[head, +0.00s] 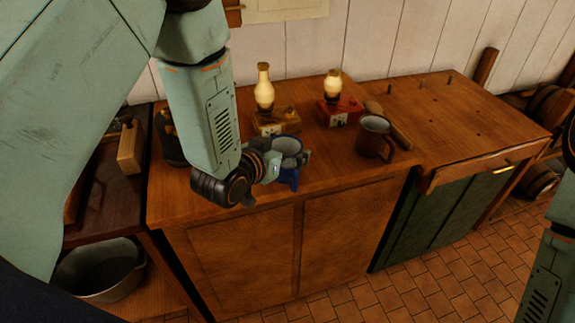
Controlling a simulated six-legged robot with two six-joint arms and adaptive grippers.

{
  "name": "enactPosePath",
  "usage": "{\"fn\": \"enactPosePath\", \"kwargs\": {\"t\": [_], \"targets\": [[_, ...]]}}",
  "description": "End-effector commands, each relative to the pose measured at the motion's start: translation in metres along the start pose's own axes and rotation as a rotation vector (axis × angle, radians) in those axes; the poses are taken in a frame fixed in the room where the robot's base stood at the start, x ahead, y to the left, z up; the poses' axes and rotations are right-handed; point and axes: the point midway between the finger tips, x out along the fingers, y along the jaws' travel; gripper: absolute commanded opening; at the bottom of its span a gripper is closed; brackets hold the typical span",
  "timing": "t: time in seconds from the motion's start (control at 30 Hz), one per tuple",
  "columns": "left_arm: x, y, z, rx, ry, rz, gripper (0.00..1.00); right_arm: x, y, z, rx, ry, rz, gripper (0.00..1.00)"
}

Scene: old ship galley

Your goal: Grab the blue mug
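The gripper hides much of the mug. I cannot tell whether the fingers are closed on it or only beside it. Part of my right arm shows at the right edge, but its gripper is out of view.
A brown mug (373,140) is to the right. A metal pot (100,270) is low at left.

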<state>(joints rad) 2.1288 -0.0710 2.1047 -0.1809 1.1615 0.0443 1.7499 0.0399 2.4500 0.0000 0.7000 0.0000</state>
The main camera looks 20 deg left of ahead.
Motion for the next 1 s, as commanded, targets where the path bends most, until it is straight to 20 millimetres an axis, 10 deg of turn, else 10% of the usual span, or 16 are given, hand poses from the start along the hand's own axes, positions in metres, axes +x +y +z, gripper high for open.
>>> {"fn": "enactPosePath", "kwargs": {"t": [0.5, 1.0], "targets": [[0.0, 0.0, 0.001, -0.001, -0.002, 0.0, 0.35, 0.0, 0.0, 0.0, 0.0, 0.0, 0.0, 0.4], [-0.009, 0.0, -0.023, 0.002, 0.004, -0.001, 0.35, -0.004, 0.0, 0.0, 0.0, 0.0, 0.0, 0.4]]}}
